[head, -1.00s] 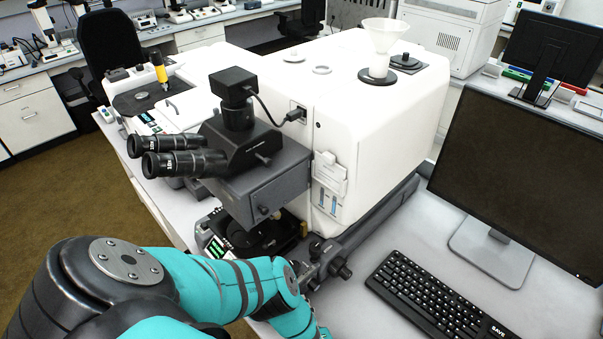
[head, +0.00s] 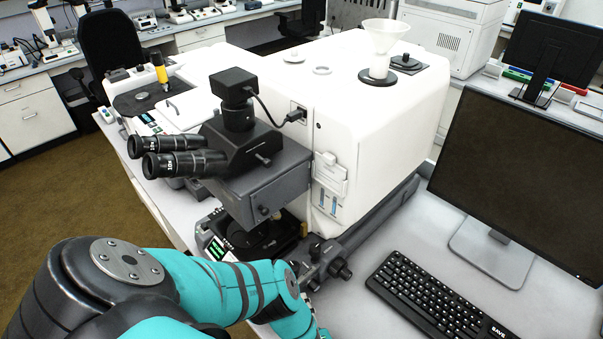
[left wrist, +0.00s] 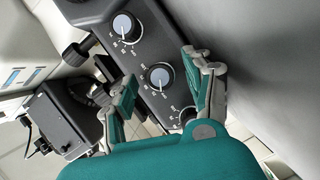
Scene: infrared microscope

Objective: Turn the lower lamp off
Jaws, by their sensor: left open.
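The infrared microscope has a large white body (head: 370,75) and a dark eyepiece head (head: 255,165) in the head view. I cannot tell which one is for the lower lamp. My left gripper (left wrist: 162,71) is open, with its fingers on either side of the middle knob. I cannot tell whether they touch it. The head view hides this gripper.
A keyboard (head: 435,300) and a monitor (head: 525,180) stand to the right of the microscope. A dark focus knob assembly (head: 325,260) juts out close to my left arm. A white funnel (head: 384,45) stands on top of the microscope. Bare table shows left of the keyboard.

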